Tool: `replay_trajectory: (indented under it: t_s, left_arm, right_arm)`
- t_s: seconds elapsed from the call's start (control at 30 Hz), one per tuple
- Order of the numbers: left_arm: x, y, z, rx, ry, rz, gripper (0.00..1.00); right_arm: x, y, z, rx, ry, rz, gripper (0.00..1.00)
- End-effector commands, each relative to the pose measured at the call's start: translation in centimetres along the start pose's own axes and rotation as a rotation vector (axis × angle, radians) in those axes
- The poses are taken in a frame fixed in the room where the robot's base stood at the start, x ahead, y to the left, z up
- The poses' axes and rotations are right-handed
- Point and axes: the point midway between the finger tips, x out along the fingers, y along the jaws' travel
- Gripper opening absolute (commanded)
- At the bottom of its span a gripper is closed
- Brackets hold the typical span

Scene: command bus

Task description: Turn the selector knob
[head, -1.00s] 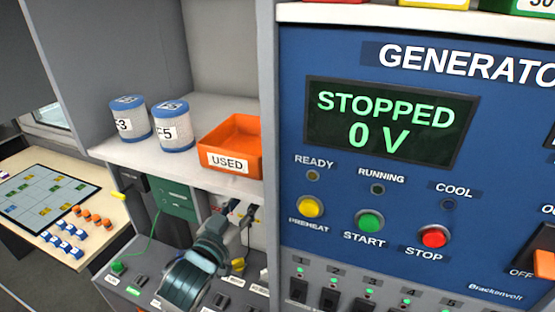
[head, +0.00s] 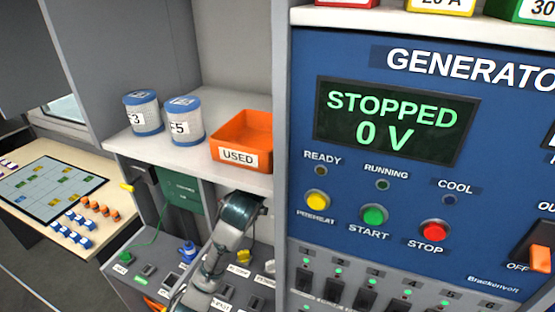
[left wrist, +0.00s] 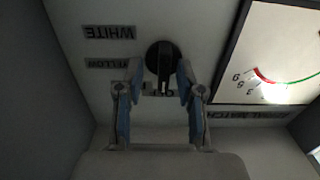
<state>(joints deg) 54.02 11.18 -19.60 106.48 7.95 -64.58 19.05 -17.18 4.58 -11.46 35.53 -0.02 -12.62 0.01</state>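The selector knob (left wrist: 164,62) is black and round with a raised grip bar. In the left wrist view it sits on a pale panel, beside upside-down labels reading WHITE (left wrist: 110,32) and YELLOW. My left gripper (left wrist: 157,78) is open, with its two blue-padded fingers on either side of the knob's lower part. I cannot tell whether the pads touch it. A label below the knob is partly hidden by the fingers. In the head view my left arm (head: 218,255) rises in front of the lower console; its gripper and the knob cannot be made out there. My right gripper is not in view.
A gauge (left wrist: 280,60) is right of the knob in the wrist view. The head view shows the generator panel (head: 500,200), reading STOPPED 0 V, an orange USED bin (head: 240,138) and two canisters (head: 184,120) on a shelf, and a table with a board (head: 50,190).

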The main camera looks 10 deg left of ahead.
Motion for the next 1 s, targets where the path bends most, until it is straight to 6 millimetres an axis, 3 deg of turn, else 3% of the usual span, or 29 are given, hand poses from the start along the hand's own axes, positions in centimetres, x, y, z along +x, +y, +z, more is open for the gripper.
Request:
replay_trajectory:
  t_s: [0.23, 0.4, 0.77, 1.0]
  left_arm:
    - [0.1, 0.1, -0.1, 0.002, 0.001, 0.0, 0.38]
    - [0.1, 0.2, -0.1, 0.002, 0.0, -0.001, 0.0]
    - [0.1, 0.2, -0.2, 0.018, 0.002, 0.001, 0.0]
    - [0.1, 0.1, -0.4, 0.121, 0.001, -0.003, 0.0]
  right_arm:
    - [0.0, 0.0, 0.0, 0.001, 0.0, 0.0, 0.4]
    - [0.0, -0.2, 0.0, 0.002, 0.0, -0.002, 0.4]
    - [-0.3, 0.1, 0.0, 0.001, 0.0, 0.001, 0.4]
    - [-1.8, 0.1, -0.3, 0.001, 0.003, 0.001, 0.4]
